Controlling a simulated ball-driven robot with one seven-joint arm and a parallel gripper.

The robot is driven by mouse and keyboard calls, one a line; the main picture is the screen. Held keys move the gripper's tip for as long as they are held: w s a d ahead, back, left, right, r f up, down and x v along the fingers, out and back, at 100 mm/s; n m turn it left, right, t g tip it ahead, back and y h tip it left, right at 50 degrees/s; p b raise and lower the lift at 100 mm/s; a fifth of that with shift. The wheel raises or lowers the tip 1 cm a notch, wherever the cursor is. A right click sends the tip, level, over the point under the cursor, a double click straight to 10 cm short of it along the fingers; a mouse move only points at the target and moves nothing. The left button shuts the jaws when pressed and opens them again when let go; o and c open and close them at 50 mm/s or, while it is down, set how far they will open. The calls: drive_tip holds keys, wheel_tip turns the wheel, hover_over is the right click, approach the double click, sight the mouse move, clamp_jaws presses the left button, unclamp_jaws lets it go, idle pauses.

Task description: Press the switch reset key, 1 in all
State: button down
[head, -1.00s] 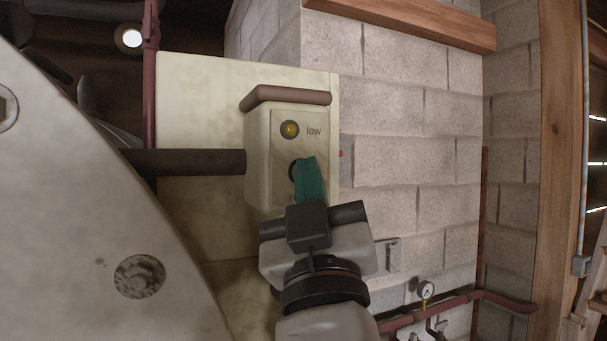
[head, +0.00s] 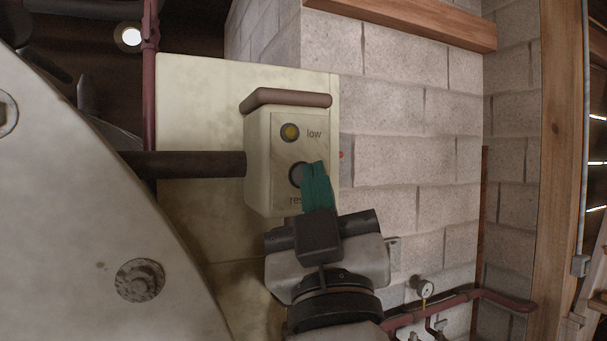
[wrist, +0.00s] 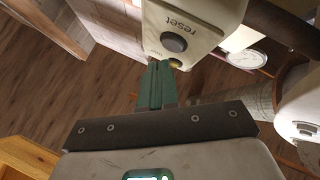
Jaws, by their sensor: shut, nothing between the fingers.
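The switch box (head: 257,165) is cream, with a brown hood on top, and is mounted on a pale panel. Its round dark reset key (head: 297,174) is on the front face, partly covered by my gripper in the head view. In the wrist view the key (wrist: 174,42) shows whole beside the word "reset". The lamp (head: 289,132) marked "low" looks dull yellow. My gripper (head: 316,172) has green fingers, shut and empty. The fingertips are just off the box face, beside the key; the wrist view shows a gap between them (wrist: 158,66) and the key.
A dark pipe (head: 190,164) enters the box from the left. A block wall (head: 410,110) stands to the right. A large pale metal body (head: 80,200) fills the left.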

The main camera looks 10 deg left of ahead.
drive_tip(key=s+d+p, duration=0.1)
drive_tip(key=s, duration=0.1)
drive_tip(key=s+d+p, duration=0.1)
drive_tip(key=s, duration=0.1)
drive_tip(key=shift+d, duration=0.4)
idle(0.4)
drive_tip(key=w+d+f+m+g+h, duration=0.2)
drive_tip(key=d+f+g+h, duration=0.3)
drive_tip(key=f, duration=0.8)
drive_tip(key=w+d+f+m+g, duration=0.1)
drive_tip(key=d+f+g, duration=0.2)
drive_tip(key=d+f, duration=0.7)
drive_tip(key=w+d+f+m+g+h, duration=0.2)
drive_tip(key=d+f+g+h, duration=0.15)
drive_tip(key=f, duration=1.15)
drive_tip(key=s+d+f+m+g, duration=0.1)
drive_tip(key=s+d+f+g, duration=0.2)
drive_tip(key=s+f, duration=0.5)
drive_tip(key=s+d+f+g, duration=0.4)
drive_tip(key=s+f, duration=0.4)
drive_tip(key=s, duration=0.3)
drive_tip(key=s+d+f+m+g, duration=0.1)
drive_tip(key=s+d+f+g, duration=0.3)
drive_tip(key=s+f+g, duration=0.2)
drive_tip(key=s+f+y, duration=0.1)
drive_tip(key=s+f, duration=0.1)
drive_tip(key=s, duration=0.2)
drive_tip(key=shift+s+d+f+m, duration=0.15)
drive_tip(key=shift+s+f+m, duration=0.05)
drive_tip(key=shift+f+m, duration=0.15)
